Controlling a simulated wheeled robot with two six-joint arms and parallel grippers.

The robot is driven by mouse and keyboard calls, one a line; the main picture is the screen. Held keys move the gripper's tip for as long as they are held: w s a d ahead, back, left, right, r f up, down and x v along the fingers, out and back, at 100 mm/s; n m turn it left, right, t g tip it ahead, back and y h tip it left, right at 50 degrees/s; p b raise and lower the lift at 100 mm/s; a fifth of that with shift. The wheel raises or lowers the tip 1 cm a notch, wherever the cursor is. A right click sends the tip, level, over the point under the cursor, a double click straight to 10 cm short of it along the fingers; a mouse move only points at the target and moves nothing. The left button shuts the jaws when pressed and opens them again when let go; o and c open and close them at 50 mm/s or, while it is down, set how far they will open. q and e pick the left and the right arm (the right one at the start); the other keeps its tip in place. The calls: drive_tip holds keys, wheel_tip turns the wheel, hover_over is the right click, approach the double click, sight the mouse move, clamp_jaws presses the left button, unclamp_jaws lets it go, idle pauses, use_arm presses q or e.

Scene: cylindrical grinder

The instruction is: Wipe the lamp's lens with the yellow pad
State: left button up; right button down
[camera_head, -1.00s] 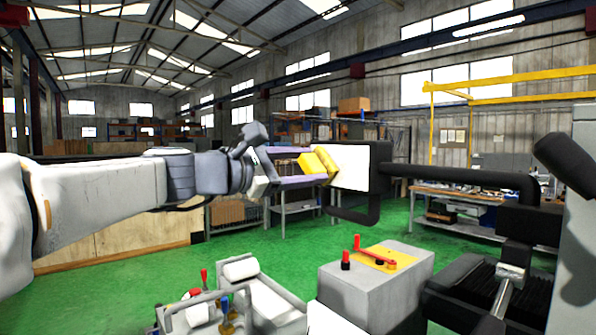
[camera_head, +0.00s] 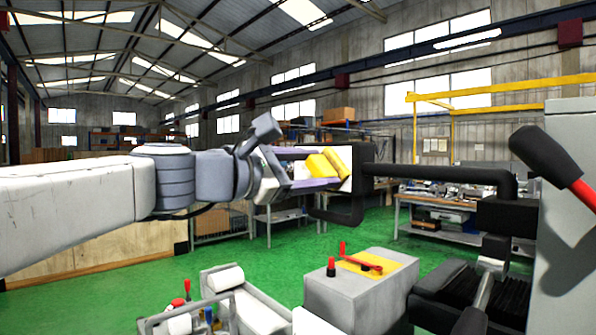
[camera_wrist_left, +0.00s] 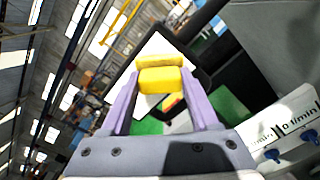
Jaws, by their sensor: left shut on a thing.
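The yellow pad (camera_head: 320,164) is a yellow block with a broader face; it also shows in the wrist view (camera_wrist_left: 162,80). My left gripper (camera_head: 300,168) comes in from the left, its purple fingers shut on the pad's block from both sides. The lamp (camera_head: 358,168) is a dark flat head on a thick black arm. Its white lens (camera_head: 346,185) faces the pad, which partly covers it. In the wrist view the lens (camera_wrist_left: 160,45) spreads behind and around the pad. The pad is at or very near the lens; contact cannot be told. My right gripper is not in view.
The lamp's black arm (camera_head: 440,174) runs right to the grey machine (camera_head: 570,240). A grey box with a red crank (camera_head: 350,290) stands below the lamp, and a tray of bottles and a paper roll (camera_head: 225,300) lower left. Workbenches stand behind on the green floor.

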use_arm(q)
drive_tip(key=shift+s+d, duration=0.75)
drive_tip(key=shift+s, duration=0.25)
drive_tip(key=shift+w+a+f+b, duration=0.1)
drive_tip(key=shift+w+a+b, duration=0.25)
drive_tip(key=shift+w+a, duration=0.4)
drive_tip(key=shift+w+a+p, duration=0.1)
drive_tip(key=shift+w+a, duration=0.85)
drive_tip(key=shift+w, duration=0.45)
drive_tip(key=shift+w+a+p, duration=0.15)
drive_tip(key=shift+w+a, duration=0.8)
drive_tip(key=shift+w, duration=0.45)
drive_tip(key=shift+w+a+p, duration=0.1)
drive_tip(key=shift+w+a, duration=0.85)
drive_tip(key=shift+w, duration=0.45)
